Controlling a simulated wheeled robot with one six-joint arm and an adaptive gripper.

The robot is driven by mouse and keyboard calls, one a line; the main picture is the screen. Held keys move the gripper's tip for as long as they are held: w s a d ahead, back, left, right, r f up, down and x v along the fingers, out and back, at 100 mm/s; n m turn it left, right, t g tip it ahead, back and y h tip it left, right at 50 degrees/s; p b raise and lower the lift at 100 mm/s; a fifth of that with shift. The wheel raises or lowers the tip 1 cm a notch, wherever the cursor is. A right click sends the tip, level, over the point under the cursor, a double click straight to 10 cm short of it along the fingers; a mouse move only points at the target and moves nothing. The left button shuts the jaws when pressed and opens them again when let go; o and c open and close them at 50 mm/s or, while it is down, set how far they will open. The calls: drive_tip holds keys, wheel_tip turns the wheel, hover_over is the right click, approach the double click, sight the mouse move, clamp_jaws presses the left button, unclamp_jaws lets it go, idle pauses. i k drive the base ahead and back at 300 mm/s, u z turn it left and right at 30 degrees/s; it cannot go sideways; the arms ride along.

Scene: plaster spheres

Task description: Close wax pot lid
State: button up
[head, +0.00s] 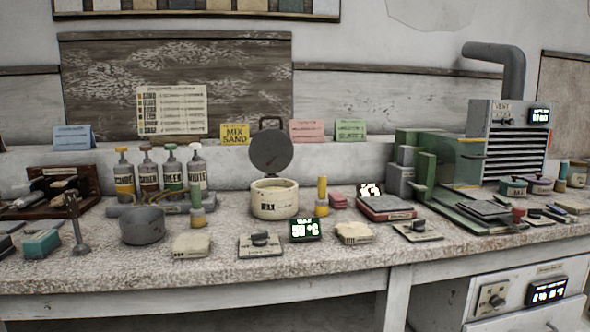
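The wax pot (276,200) is a cream round pot with dark lettering that reads as WAX, standing upright on the speckled workbench near the middle of the head view. Its dark grey round lid (270,151) stands raised, nearly upright, at the back of the pot, with a dark loop handle at its top. The pot's mouth is uncovered. My gripper is not in view.
Left of the pot are a grey bowl (142,225) and several labelled bottles (149,176). In front are a knob plate (260,243) and a lit display (305,229). A yellow-topped bottle (321,198) stands close at the right. A vented machine (506,145) is farther right.

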sight(271, 150)
drive_tip(key=z, duration=2.3)
drive_tip(key=i, duration=1.45)
drive_tip(key=u, duration=3.5)
